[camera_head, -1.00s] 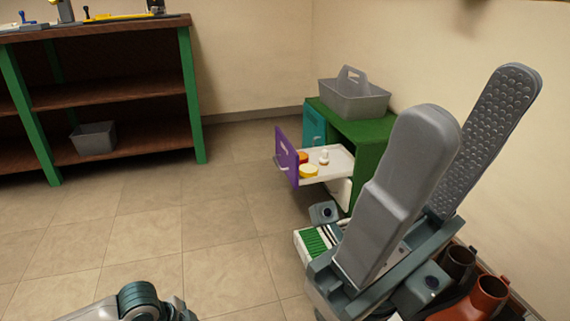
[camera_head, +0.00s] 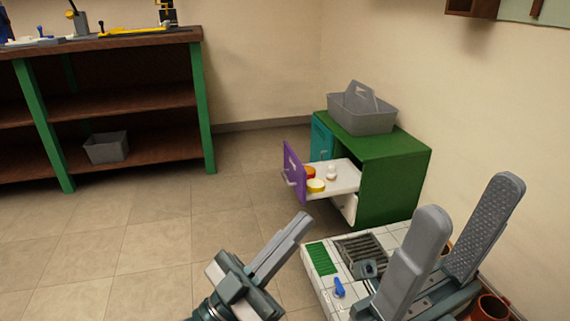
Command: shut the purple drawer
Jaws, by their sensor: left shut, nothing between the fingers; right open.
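The purple drawer (camera_head: 293,172) stands pulled out from the green cabinet (camera_head: 392,178), its purple front facing left with a pale handle. Its white tray holds an orange item (camera_head: 309,172), a yellow round item (camera_head: 316,186) and a small white bottle (camera_head: 331,172). My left gripper (camera_head: 300,222) is shut and empty, low in the picture in front of the drawer and apart from it. My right gripper (camera_head: 462,237) is open and empty at the lower right, its two large grey fingers spread, in front of a white tiled surface.
A grey caddy (camera_head: 362,112) sits on the cabinet. A teal door (camera_head: 321,137) is beside the drawer. The white tiled worktop (camera_head: 325,285) with a green mat and a grate is at the lower right. A workbench (camera_head: 110,100) stands at the left. Floor left of the drawer is clear.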

